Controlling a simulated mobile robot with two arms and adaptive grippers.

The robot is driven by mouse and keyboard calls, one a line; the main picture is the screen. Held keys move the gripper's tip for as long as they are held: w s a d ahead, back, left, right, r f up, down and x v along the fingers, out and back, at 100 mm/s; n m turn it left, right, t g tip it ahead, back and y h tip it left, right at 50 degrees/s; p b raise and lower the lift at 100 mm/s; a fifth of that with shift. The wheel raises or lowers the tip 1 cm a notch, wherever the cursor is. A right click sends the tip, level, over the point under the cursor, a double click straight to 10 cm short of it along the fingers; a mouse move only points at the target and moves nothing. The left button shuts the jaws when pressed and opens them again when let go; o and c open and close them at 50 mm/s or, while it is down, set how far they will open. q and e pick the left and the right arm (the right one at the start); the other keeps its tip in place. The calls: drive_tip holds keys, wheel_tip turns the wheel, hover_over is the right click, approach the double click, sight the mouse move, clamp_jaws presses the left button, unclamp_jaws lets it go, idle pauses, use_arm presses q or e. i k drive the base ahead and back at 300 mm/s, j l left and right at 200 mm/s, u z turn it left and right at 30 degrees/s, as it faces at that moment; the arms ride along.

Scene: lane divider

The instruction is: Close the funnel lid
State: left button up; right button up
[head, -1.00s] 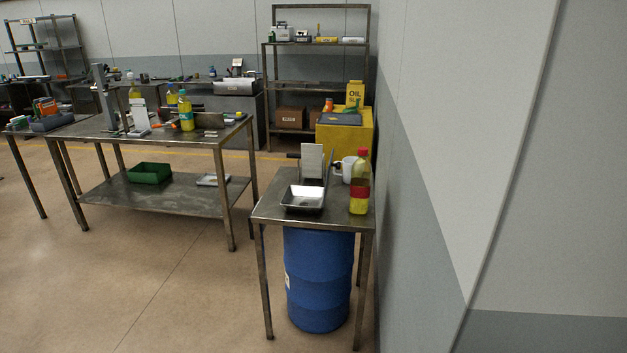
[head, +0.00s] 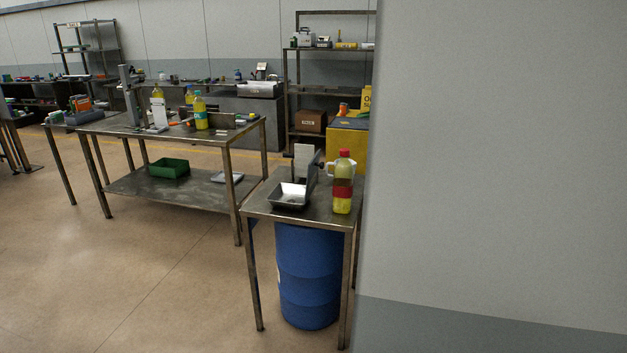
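A shallow square metal pan (head: 290,195) sits at the front of the small steel table (head: 310,211) right of centre. Behind it stand a pale upright panel (head: 303,160) and a darker upright plate (head: 312,181). I cannot tell whether any of these is the funnel or its lid; no funnel is clearly recognisable from this distance. Neither of my grippers is in view.
A blue drum (head: 308,280) stands under the table. A grey wall (head: 500,180) fills the right. A long workbench (head: 180,135) stands left; floor in front is clear.

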sight(312, 178)
drive_tip(key=i+j+z, duration=0.15)
drive_tip(key=i+j, duration=0.35)
drive_tip(key=i+j+z, duration=0.15)
drive_tip(key=i+j, duration=0.3)
drive_tip(key=j, duration=0.25)
